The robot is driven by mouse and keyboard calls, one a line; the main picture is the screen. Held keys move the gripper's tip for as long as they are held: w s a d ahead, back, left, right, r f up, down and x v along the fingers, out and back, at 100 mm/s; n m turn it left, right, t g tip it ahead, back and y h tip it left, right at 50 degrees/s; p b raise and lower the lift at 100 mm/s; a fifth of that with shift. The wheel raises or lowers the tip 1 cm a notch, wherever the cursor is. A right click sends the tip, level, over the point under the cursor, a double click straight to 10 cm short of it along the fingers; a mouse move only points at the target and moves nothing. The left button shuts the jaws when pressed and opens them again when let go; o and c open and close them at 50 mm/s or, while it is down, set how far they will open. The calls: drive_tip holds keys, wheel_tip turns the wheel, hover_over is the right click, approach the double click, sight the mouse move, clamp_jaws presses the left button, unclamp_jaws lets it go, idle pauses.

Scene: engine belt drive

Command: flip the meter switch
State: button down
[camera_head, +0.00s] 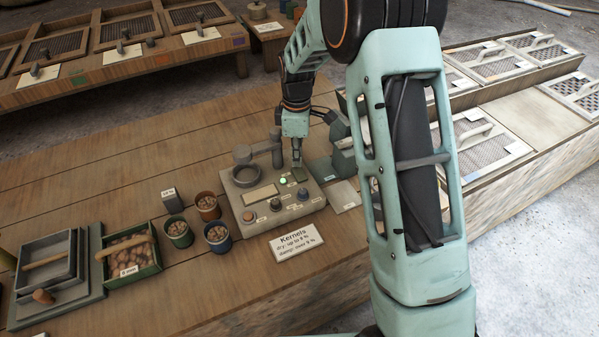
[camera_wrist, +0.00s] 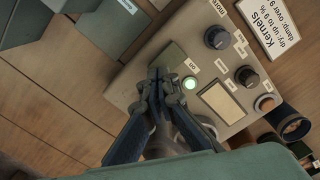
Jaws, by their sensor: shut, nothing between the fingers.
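The meter (camera_head: 246,213) is a grey-beige box with a blank display (camera_head: 260,194), dark knobs and a round cup-like part at the back. A small lamp (camera_wrist: 189,83) glows green beside an "on" label (camera_wrist: 191,65). My gripper (camera_head: 297,164) points down at the meter's back right corner. In the wrist view my gripper (camera_wrist: 160,76) has its fingertips together, with nothing seen between them, close beside the lamp. The switch lever is not clearly visible; the fingertips cover part of that corner. I cannot tell whether they touch the meter.
A "Kernels" card (camera_head: 296,241) lies in front of the meter. Several small cups of kernels, including a blue one (camera_head: 218,237), stand to its left. A green crate (camera_head: 131,259) and sieve trays (camera_head: 47,264) are farther left. Flat plates (camera_head: 343,196) lie to the right.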

sight(297, 169)
drive_tip(key=shift+f+b, duration=0.75)
drive_tip(key=shift+f, duration=0.35)
idle(0.7)
drive_tip(key=shift+r+p, duration=2.4)
drive_tip(key=shift+r, duration=1.15)
